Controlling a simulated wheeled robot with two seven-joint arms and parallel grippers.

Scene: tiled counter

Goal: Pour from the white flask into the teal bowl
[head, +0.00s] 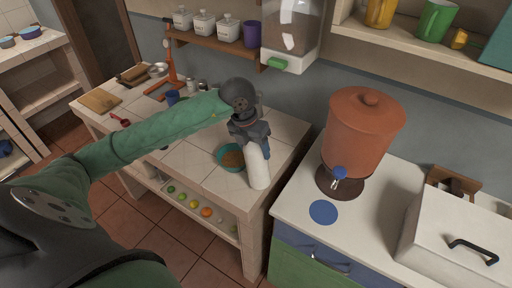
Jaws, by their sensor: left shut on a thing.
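The white flask (257,168) is held by my left gripper (254,140), which is shut on it. The flask looks close to upright, slightly tilted, at the right side of the tiled counter. The teal bowl (220,155) sits on the tiles just left of the flask, with brown contents (233,159) in it. The flask overlaps the bowl's right edge in the picture; I cannot tell if they touch. My right gripper is not in view.
A terracotta water dispenser (362,130) stands on the right counter (290,205), with a blue disc (323,212) before it. A white box with a black handle (460,240) is at far right. An orange stand (171,70), blue cup (173,97) and cutting board (100,101) stand behind my left arm.

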